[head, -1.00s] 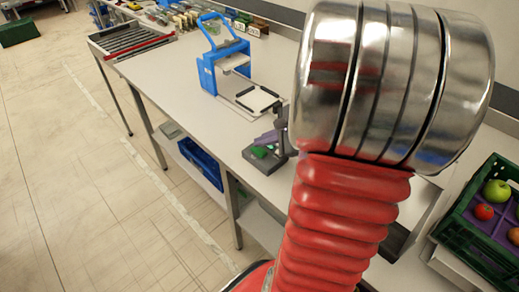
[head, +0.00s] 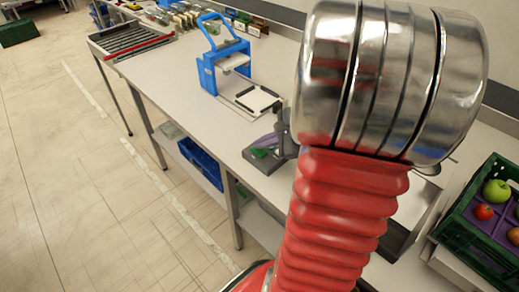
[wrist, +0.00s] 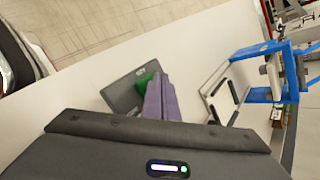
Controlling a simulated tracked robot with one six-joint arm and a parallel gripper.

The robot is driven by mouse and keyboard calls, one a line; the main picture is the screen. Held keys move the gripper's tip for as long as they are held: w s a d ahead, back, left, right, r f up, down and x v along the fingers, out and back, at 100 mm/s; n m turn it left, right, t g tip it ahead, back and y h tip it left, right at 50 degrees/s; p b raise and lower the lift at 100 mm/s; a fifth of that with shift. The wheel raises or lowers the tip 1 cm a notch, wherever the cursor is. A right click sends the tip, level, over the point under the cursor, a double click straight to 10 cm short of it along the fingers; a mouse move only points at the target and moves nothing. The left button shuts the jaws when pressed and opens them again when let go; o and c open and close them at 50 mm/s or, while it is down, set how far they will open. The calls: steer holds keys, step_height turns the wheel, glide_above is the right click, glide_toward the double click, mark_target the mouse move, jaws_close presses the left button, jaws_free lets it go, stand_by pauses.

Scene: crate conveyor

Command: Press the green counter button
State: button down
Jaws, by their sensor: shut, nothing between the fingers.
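The green counter button (wrist: 147,82) sits on a dark grey box (wrist: 118,94) on the bench top. In the head view the box (head: 262,163) stands near the bench's front edge, with the green button (head: 259,153) partly covered. My gripper (wrist: 156,78) is shut and empty, its purple fingers pointing at the button's right side in the wrist view. In the head view my gripper (head: 256,145) is over the box, its tips overlapping the button. I cannot tell whether they touch the button. My gripper's body hides part of the box.
A blue-framed press (head: 208,72) with a plate (head: 257,99) in front of it stands farther along the bench. A green crate (head: 445,228) with fruit is at the right. A roller conveyor (head: 130,40) is at the far left. Bare bench top (head: 170,82) lies between.

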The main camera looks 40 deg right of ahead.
mark_target(263, 153)
steer(key=shift+s+f, duration=0.2)
steer(key=shift+f, duration=0.7)
stand_by(1.1)
steer(key=shift+r, duration=0.25)
steer(key=shift+s+a+r, duration=0.15)
steer(key=shift+s+r, duration=0.05)
steer(key=shift+r, duration=0.3)
steer(key=shift+r, duration=0.5)
steer(key=shift+w+r, duration=0.15)
steer(key=shift+r, duration=2.05)
